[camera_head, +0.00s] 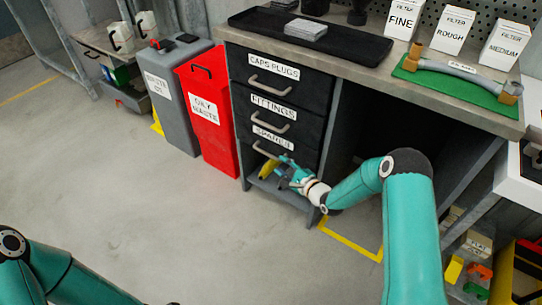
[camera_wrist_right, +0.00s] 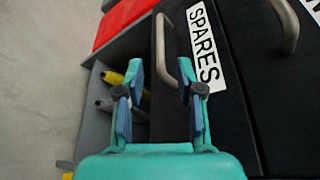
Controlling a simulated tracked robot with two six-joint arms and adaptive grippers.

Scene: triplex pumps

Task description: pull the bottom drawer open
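The bottom drawer (camera_head: 268,133), black and labelled SPARES, appears shut below the CAPS PLUGS and FITTINGS drawers; it also shows in the right wrist view (camera_wrist_right: 225,100). Its pale bar handle (camera_head: 266,151) runs between the fingertips' far ends in the right wrist view (camera_wrist_right: 164,46). My right gripper (camera_head: 287,168) is in front of the drawer's lower part. In its wrist view the gripper (camera_wrist_right: 160,72) is open, one finger at each side, with the handle's near end close to the right fingertip. Contact cannot be told. My left arm shows at bottom left; its gripper is not in view.
An open shelf (camera_head: 282,190) below the drawer holds a yellow item (camera_head: 267,168). A red OILY WASTE bin (camera_head: 211,115) and a grey bin (camera_head: 168,100) stand left of the cabinet. The floor in front is clear. The bench top (camera_head: 370,67) overhangs above.

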